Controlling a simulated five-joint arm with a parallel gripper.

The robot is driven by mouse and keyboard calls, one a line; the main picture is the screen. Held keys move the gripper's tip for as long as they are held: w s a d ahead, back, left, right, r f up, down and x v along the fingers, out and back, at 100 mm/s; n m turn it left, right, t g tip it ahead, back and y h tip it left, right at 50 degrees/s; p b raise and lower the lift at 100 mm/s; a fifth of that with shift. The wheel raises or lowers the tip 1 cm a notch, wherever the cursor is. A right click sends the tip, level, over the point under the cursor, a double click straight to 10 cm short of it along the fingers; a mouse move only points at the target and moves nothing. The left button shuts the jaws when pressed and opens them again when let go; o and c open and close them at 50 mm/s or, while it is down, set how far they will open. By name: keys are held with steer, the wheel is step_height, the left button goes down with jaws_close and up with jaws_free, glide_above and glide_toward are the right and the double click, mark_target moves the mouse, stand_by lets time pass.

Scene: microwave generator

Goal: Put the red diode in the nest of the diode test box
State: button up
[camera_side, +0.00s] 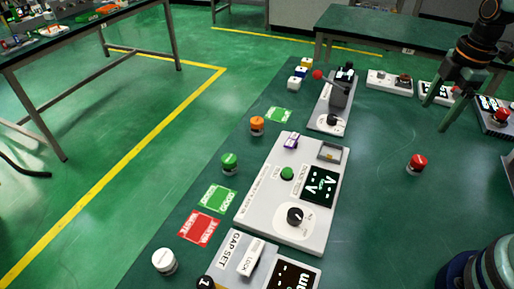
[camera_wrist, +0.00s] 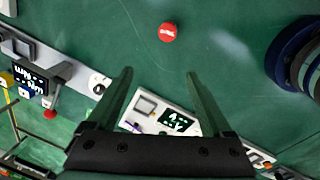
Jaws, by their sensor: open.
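The red diode (camera_side: 417,163), a short cylinder with a red top and pale lower body, stands upright on the green table to the right of the test box. It also shows in the wrist view (camera_wrist: 167,32), beyond the fingertips. The white diode test box (camera_side: 268,213) has a display, a green button, a black knob and a square grey frame (camera_side: 331,153) that looks like the nest and appears empty. My gripper (camera_side: 435,117) is open and empty, above the table behind the diode. In the wrist view its fingers (camera_wrist: 158,73) are spread, with the box partly visible between them.
An orange (camera_side: 257,126), a green (camera_side: 229,163) and a white cylinder (camera_side: 164,261) stand left of the boxes. Green and red cards (camera_side: 199,229) lie there. A gap-set box (camera_side: 239,260) is in front; a lever device (camera_side: 335,100) stands behind. Table around the diode is clear.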

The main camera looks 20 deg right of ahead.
steer(key=d+f+n+g, duration=0.1)
steer(key=d+f+n, duration=0.2)
steer(key=n, duration=0.1)
glide_above(419, 159)
step_height(419, 159, down, 7)
steer(key=shift+w+f, duration=0.1)
steer(key=shift+s+f, duration=0.2)
steer(key=shift+f, duration=2.4)
jaws_close()
